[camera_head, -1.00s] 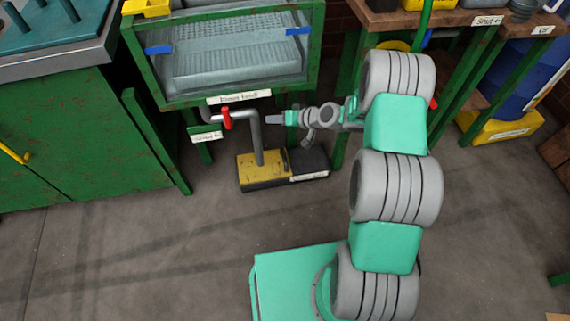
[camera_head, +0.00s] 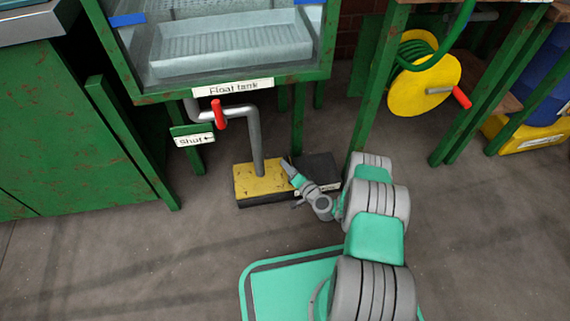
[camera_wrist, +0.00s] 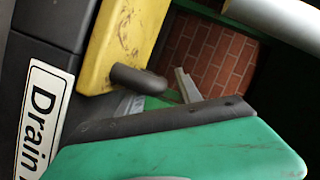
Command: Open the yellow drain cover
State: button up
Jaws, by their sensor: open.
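The yellow drain cover (camera_head: 243,178) lies flat on the left part of a low dark box on the floor, under the end of a grey pipe. It also shows in the wrist view (camera_wrist: 128,38), close beside the gripper, with a dark rounded stub (camera_wrist: 140,79) at its edge. The dark box carries a white "Drain" label (camera_wrist: 43,113). My gripper (camera_head: 287,163) is open, low at the cover's right side. In the wrist view its fingers (camera_wrist: 158,90) are near the stub; I cannot tell whether they touch it. The label is partly hidden by the gripper in the head view.
The float tank (camera_head: 232,88) stands above on a green frame. Its drain pipe (camera_head: 255,140) with a red lever (camera_head: 219,114) comes down to the cover. A "Shut" sign (camera_head: 193,140) hangs left. A yellow hose reel (camera_head: 420,95) is at right.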

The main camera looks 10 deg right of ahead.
jog(key=shift+w+a+f, duration=0.1)
jog(key=shift+w, duration=0.15)
jog(key=shift+c, duration=0.3)
jog(key=shift+c, duration=0.7)
grip_shut()
jog(key=shift+s, duration=0.1)
